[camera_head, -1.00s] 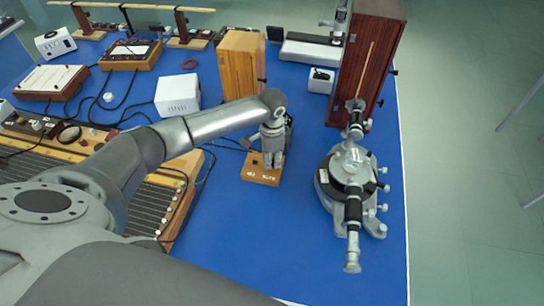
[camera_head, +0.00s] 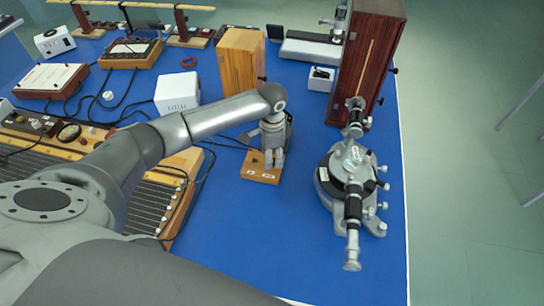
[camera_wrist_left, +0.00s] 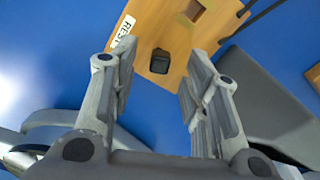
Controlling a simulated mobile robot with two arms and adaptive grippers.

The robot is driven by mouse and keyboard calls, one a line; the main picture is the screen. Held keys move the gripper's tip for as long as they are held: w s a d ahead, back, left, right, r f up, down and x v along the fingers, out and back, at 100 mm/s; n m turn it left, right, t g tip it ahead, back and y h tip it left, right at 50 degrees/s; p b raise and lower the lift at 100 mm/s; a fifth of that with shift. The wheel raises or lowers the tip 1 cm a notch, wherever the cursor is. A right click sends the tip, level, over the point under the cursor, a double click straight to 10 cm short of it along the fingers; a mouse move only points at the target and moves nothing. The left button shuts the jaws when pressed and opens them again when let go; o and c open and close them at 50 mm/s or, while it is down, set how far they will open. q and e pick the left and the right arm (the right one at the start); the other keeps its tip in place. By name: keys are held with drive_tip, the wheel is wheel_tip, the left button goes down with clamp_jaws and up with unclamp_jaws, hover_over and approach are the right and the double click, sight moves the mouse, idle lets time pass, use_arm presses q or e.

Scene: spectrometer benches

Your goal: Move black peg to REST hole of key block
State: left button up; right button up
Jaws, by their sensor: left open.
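The wooden key block (camera_head: 249,166) lies on the blue bench top in the middle of the head view. In the left wrist view the block (camera_wrist_left: 168,22) carries a white REST label (camera_wrist_left: 123,31) along its edge. The black peg (camera_wrist_left: 160,62) sits in the block opposite the REST label. A square hole (camera_wrist_left: 194,10) further along the block is empty. My left gripper (camera_head: 273,162) is above the block, pointing down, its fingers open on both sides of the peg and apart from it. In the head view the gripper hides the peg.
A spectrometer (camera_head: 345,180) stands to the right of the block, near the bench edge. A light wooden box (camera_head: 242,62), a tall dark wooden box (camera_head: 368,60) and a white box (camera_head: 178,93) stand behind. A slide-wire board (camera_head: 165,200) lies left. Bare bench lies in front.

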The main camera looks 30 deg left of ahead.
use_arm(q)
wheel_tip(320, 180, up, 11)
drive_tip(key=shift+f, duration=0.15)
drive_tip(key=shift+f, duration=0.1)
idle(0.4)
